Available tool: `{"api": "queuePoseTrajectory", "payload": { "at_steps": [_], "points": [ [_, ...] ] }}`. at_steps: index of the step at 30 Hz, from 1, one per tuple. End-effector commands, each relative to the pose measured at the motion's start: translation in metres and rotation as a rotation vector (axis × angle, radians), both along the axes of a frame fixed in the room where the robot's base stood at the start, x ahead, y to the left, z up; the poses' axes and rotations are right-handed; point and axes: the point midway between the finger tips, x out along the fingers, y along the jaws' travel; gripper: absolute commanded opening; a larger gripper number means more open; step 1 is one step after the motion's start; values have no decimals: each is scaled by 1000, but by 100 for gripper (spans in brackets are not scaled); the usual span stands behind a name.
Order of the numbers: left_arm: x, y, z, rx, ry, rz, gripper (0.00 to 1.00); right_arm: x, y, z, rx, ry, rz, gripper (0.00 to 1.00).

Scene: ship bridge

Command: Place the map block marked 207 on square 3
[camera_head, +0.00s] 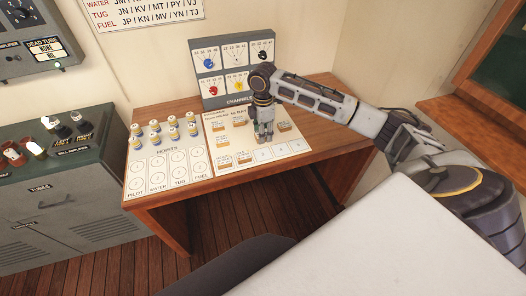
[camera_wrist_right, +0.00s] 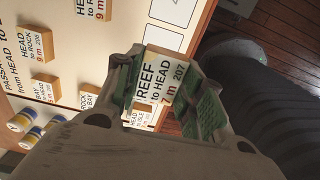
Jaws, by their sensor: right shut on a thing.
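The map block marked 207 (camera_wrist_right: 160,78) is a small wooden block with a white label reading "REEF to HEAD 7 m 207". My right gripper (camera_wrist_right: 160,92) is shut on it, with green finger pads on both sides. In the head view my right gripper (camera_head: 264,136) points down over the white passage sheet (camera_head: 250,165), and the block is too small to make out there. A row of outlined squares (camera_head: 280,150) lies along the sheet's front right; their numbers are unreadable. In the wrist view an empty square (camera_wrist_right: 163,38) lies just beyond the block. My left gripper is out of view.
Other map blocks, including one marked 206 (camera_wrist_right: 32,48), lie on the sheet around my gripper. Several small bottles (camera_head: 165,130) stand on the chart to the left. A channels board (camera_head: 235,76) stands behind. The desk's front edge (camera_head: 290,165) is close.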

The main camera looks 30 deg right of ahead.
Motion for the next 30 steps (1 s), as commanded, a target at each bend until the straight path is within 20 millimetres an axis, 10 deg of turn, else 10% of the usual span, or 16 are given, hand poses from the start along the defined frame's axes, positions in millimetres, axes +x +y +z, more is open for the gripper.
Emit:
{"api": "queuePoseTrajectory", "payload": {
  "at_steps": [30],
  "points": [
    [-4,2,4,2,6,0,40,-1,0,-65,0,4,1,18]
  ]
}}
